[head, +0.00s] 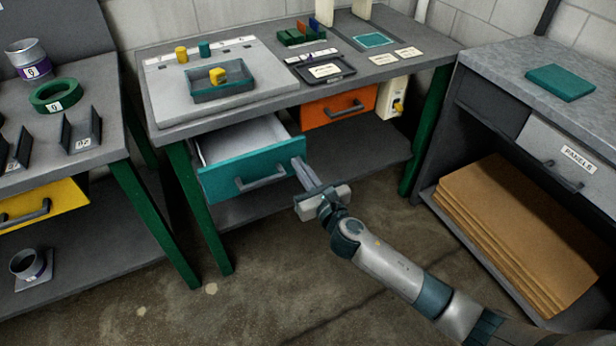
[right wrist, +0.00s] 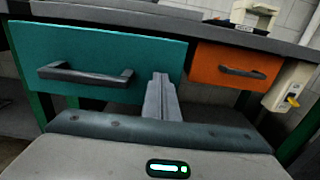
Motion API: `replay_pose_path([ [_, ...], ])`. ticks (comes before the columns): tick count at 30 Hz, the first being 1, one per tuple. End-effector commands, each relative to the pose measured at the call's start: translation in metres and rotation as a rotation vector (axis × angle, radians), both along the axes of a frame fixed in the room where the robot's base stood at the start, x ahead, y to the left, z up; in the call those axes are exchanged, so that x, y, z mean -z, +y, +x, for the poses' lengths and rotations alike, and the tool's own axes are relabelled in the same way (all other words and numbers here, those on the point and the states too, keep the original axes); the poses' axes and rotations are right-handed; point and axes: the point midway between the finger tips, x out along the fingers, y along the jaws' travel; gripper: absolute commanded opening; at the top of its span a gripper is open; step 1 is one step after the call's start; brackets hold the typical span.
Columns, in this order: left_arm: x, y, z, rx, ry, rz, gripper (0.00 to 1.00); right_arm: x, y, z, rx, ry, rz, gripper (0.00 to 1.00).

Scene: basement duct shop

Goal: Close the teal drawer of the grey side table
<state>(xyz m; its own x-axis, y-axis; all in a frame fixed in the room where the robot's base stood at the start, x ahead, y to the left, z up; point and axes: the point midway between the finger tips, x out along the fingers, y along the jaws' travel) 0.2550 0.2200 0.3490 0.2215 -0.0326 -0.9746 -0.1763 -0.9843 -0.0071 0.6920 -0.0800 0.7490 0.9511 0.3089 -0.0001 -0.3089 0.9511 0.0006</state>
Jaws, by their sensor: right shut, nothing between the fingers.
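The teal drawer (head: 252,172) of the grey side table (head: 290,98) is pulled out, and its pale inside shows behind the front. Its dark bar handle (head: 261,178) is on the front; the drawer also shows in the right wrist view (right wrist: 95,60). My right gripper (head: 301,166) is shut and empty. Its fingertips are at the right end of the teal front, right of the handle; I cannot tell whether they touch it. In the right wrist view the shut fingers (right wrist: 160,88) overlap the front's lower right part. My left gripper is not in view.
An orange drawer (head: 340,103) sits flush to the right under the same top. A white box (head: 392,98) hangs beside it. A bench with a yellow drawer (head: 42,201) stands left, and a cabinet with cardboard sheets (head: 520,225) stands right. Floor in front is clear.

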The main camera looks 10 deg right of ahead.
Motion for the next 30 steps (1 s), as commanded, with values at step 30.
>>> replay_pose_path([
  [30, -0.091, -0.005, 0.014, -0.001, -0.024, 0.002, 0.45, -0.002, 0.050, 0.155, 0.000, -0.003, 0.001, 0.00],
])
